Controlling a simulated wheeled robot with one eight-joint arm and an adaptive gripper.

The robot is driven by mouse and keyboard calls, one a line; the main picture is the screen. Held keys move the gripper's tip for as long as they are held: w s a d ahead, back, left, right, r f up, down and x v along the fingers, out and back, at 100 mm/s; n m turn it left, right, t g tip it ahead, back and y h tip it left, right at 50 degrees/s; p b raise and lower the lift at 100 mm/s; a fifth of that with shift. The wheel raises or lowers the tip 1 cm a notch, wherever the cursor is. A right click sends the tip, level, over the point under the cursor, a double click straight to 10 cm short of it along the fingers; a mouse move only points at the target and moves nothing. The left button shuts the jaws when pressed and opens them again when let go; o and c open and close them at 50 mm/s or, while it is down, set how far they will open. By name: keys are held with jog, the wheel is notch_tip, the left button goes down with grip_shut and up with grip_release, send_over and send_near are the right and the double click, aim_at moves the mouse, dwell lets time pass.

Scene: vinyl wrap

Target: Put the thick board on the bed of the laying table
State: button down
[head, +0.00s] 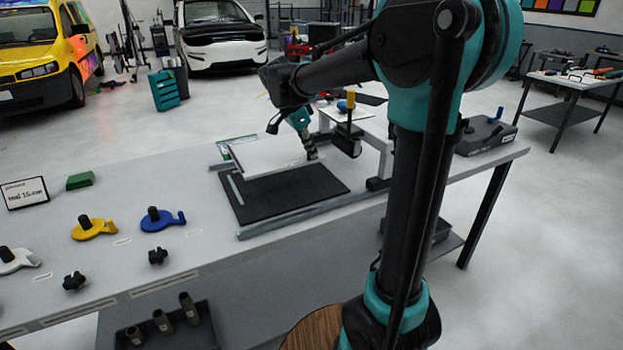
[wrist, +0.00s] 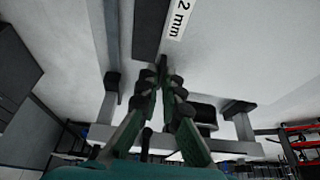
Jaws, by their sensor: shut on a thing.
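The laying table's bed (head: 300,195) is a dark mat between grey rails on the long table. A white board (head: 262,156) is over the far part of the bed, covering some of it. I cannot tell whether it touches the bed or hangs just above it. My gripper (head: 311,153) is shut at the board's right end. In the wrist view my green fingers (wrist: 163,75) come together at the edge of a pale surface. A label (wrist: 180,18) there reads "2 mm", partly cut off, beside a dark strip (wrist: 149,28).
A white frame (head: 384,150) stands right of the bed. A sign (head: 25,193) stands at the far left. A grey case (head: 486,136) sits at the right end.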

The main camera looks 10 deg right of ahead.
notch_tip(320, 180, down, 10)
jog(key=shift+f, duration=0.1)
dwell(0.4)
jog(key=shift+f, duration=0.1)
jog(key=c, duration=1.7)
grip_release()
jog(key=v, duration=1.2)
